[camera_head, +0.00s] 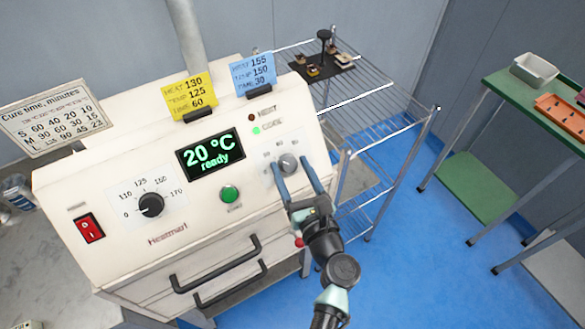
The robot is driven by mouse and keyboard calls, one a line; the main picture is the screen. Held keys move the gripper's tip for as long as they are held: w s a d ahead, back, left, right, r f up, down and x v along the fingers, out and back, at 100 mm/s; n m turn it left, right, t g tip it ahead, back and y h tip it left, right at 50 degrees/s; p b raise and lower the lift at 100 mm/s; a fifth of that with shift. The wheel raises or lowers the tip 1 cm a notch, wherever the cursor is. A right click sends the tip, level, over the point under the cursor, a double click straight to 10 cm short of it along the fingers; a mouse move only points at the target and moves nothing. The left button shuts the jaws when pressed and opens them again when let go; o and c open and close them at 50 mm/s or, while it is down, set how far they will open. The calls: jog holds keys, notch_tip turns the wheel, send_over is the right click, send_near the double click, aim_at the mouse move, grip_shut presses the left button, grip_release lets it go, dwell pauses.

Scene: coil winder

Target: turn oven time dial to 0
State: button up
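The oven time dial (288,162) is a grey round knob on a white scale plate at the right end of the oven's sloped front panel. Its pointer is too small to read, and the fingers cover part of its scale. My gripper (289,168) reaches up from below, with its two blue-grey fingers apart, one on each side of the dial. I cannot tell whether the fingertips touch the knob. The oven (120,260) display (209,157) reads 20 °C, ready.
A black temperature dial (151,204), a green button (229,194) and a red switch (89,228) are on the same panel. Handles (215,263) stick out below. A wire rack (375,125) stands right of the oven. A green table (530,95) is farther right.

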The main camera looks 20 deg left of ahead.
grip_shut()
jog(key=shift+f, duration=0.1)
jog(key=n+b, duration=0.1)
jog(key=n+g+y+b, duration=0.1)
jog(key=shift+w+d+f+n, duration=0.1)
jog(key=shift+d+f+n, duration=0.05)
jog(key=shift+n, duration=0.15)
jog(key=shift+w+n+g+y+b, duration=0.1)
jog(key=shift+n+g+y+b, duration=0.55)
jog(key=shift+n+b, duration=0.35)
jog(key=n+g+b, duration=0.1)
jog(key=n, duration=0.1)
jog(key=n+g+y+b, duration=0.1)
jog(key=n, duration=0.1)
jog(key=shift+w+d+n+g+y, duration=0.1)
jog(key=shift+n+g+y, duration=0.15)
jog(key=shift+n+g, duration=0.1)
jog(key=shift+r+n+g+b, duration=0.2)
jog(key=shift+n+g+b, duration=0.75)
jog(key=shift+n, duration=0.7)
jog(key=shift+g, duration=0.35)
